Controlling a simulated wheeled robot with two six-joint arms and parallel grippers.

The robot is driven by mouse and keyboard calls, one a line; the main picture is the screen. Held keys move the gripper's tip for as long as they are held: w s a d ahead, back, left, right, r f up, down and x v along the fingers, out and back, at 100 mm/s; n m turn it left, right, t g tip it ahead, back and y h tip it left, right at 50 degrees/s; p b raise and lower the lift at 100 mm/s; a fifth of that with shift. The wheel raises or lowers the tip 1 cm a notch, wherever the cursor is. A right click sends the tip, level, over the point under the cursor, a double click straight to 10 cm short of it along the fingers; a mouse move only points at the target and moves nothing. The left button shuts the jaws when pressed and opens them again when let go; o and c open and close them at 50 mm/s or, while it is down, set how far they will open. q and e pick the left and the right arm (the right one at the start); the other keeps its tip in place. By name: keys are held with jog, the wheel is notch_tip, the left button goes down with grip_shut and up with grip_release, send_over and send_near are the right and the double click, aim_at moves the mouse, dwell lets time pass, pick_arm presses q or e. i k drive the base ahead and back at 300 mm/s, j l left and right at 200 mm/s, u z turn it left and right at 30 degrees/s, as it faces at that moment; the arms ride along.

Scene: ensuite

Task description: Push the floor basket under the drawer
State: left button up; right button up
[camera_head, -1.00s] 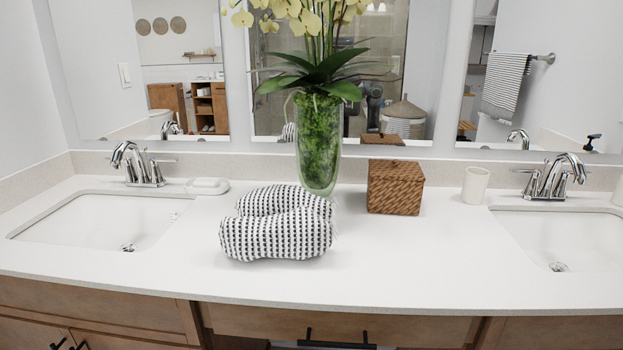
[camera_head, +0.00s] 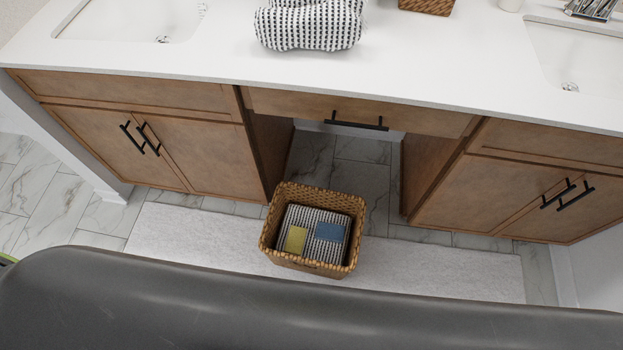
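The floor basket (camera_head: 354,204) is a brown woven box holding a folded black-and-white cloth, a yellow item (camera_head: 296,239) and a blue item (camera_head: 329,231). It stands at the front of the knee space, partly on the light floor mat. The drawer (camera_head: 420,122) is wooden with a black bar handle (camera_head: 357,121). It is shut and spans the gap between the two cabinets, above and behind the basket. Neither of my grippers shows in the view.
A left cabinet (camera_head: 85,142) and a right cabinet (camera_head: 500,197) flank the open tiled space (camera_head: 363,178) under the drawer. The light mat (camera_head: 187,231) lies along the vanity front. A rolled striped towel (camera_head: 308,25) lies on the white counter (camera_head: 195,50).

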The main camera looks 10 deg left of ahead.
aim_at(297, 204)
jog(key=k+j, duration=0.2)
jog(key=k, duration=0.25)
jog(key=k+j, duration=0.2)
jog(key=k, duration=0.25)
jog(key=z, duration=0.05)
